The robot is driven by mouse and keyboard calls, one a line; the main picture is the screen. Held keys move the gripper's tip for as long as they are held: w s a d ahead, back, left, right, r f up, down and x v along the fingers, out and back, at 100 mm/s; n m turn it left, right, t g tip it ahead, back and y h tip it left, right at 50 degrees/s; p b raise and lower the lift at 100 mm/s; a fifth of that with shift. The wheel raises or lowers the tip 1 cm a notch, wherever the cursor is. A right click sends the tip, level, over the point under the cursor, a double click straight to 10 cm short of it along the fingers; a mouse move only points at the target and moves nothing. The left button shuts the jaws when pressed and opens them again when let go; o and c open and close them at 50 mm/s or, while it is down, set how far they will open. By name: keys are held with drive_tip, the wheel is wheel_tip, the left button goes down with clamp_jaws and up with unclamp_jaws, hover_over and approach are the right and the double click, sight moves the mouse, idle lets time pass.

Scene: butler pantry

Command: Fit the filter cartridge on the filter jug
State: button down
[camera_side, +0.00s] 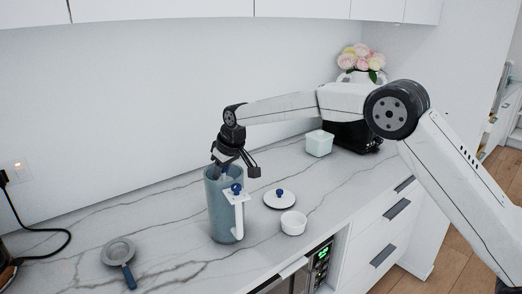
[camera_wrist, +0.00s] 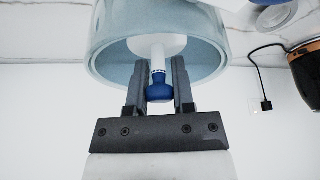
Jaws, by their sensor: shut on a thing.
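The filter jug (camera_side: 218,210) is a tall blue-grey vessel with a white handle, standing upright on the marble counter. In the wrist view its round open mouth (camera_wrist: 103,58) fills the top. The filter cartridge has a white body (camera_wrist: 157,46) with a narrow white neck and a blue knob (camera_wrist: 159,90). My gripper (camera_wrist: 159,74) is shut on the cartridge at its knob end, one finger on each side. In the side view my gripper (camera_side: 236,168) is over the jug's mouth. The cartridge's white body appears within the rim outline; its lower end is hidden, and I cannot tell whether it is seated.
A white lid with a blue knob (camera_side: 279,204) and a small white bowl (camera_side: 293,223) stand close right of the jug. A strainer (camera_side: 118,252) lies at front left. A pale green container (camera_side: 319,144) stands behind right.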

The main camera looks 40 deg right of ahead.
sight(223, 180)
drive_tip(key=shift+f, duration=2.1)
idle(0.6)
unclamp_jaws()
idle(0.4)
drive_tip(key=shift+r, duration=0.1)
drive_tip(key=shift+r, duration=3.45)
drive_tip(key=shift+s+a, duration=0.1)
